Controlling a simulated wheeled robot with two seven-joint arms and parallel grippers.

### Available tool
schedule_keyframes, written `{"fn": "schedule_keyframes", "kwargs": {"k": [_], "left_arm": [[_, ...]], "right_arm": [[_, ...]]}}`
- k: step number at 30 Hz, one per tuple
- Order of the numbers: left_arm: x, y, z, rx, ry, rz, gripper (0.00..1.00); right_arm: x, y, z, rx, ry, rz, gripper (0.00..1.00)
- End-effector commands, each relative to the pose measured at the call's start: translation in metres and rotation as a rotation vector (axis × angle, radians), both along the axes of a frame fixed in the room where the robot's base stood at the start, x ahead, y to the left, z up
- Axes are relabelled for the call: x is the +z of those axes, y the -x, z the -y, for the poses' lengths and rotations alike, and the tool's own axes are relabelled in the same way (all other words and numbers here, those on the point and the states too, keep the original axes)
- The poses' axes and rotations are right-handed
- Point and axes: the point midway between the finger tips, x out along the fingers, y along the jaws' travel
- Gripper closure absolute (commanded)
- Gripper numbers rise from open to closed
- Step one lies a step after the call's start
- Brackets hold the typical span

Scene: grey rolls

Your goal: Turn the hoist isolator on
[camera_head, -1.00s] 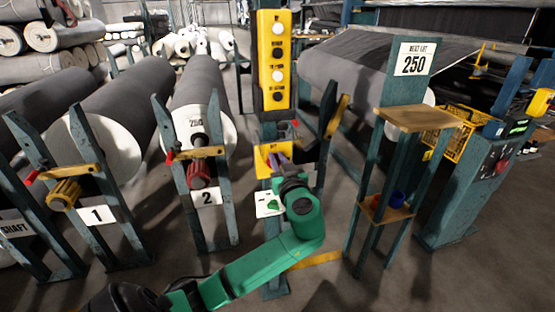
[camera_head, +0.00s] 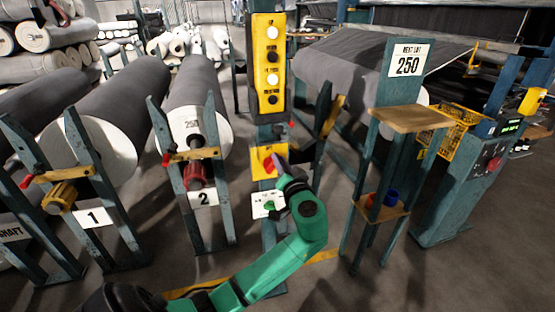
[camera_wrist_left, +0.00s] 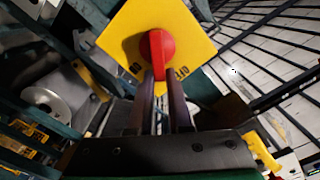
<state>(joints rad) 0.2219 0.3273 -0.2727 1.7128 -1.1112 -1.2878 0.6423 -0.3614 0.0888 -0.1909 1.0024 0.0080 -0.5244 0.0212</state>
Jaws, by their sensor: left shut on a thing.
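The hoist isolator is a yellow plate (camera_head: 259,168) with a red rotary knob (camera_head: 268,164), on a teal post below the yellow push-button panel. In the left wrist view the plate (camera_wrist_left: 190,32) appears tilted as a diamond, with the red knob (camera_wrist_left: 157,46) at its middle. My left gripper (camera_head: 279,163) is at the knob from the front right. In the left wrist view its two dark fingers (camera_wrist_left: 161,82) lie either side of the knob's handle and are shut on it. My right gripper is not in view.
The yellow button panel (camera_head: 268,65) is just above. A white card with a green mark (camera_head: 266,205) is below the isolator. A wooden-topped stand (camera_head: 410,117) is to the right, and roll stand 2 (camera_head: 203,198) is to the left.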

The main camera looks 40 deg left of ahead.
Motion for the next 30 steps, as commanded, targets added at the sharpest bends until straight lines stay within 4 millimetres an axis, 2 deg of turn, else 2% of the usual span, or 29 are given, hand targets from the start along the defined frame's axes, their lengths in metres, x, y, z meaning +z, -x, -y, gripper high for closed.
{"fn": "schedule_keyframes", "kwargs": {"k": [23, 30], "left_arm": [[-0.019, -0.010, 0.007, -0.002, -0.403, -0.588, 1.00], [-0.025, -0.010, 0.008, -0.003, -0.482, -0.703, 1.00]], "right_arm": [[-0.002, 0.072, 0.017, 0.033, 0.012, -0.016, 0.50], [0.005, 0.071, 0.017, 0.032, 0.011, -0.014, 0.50]]}}
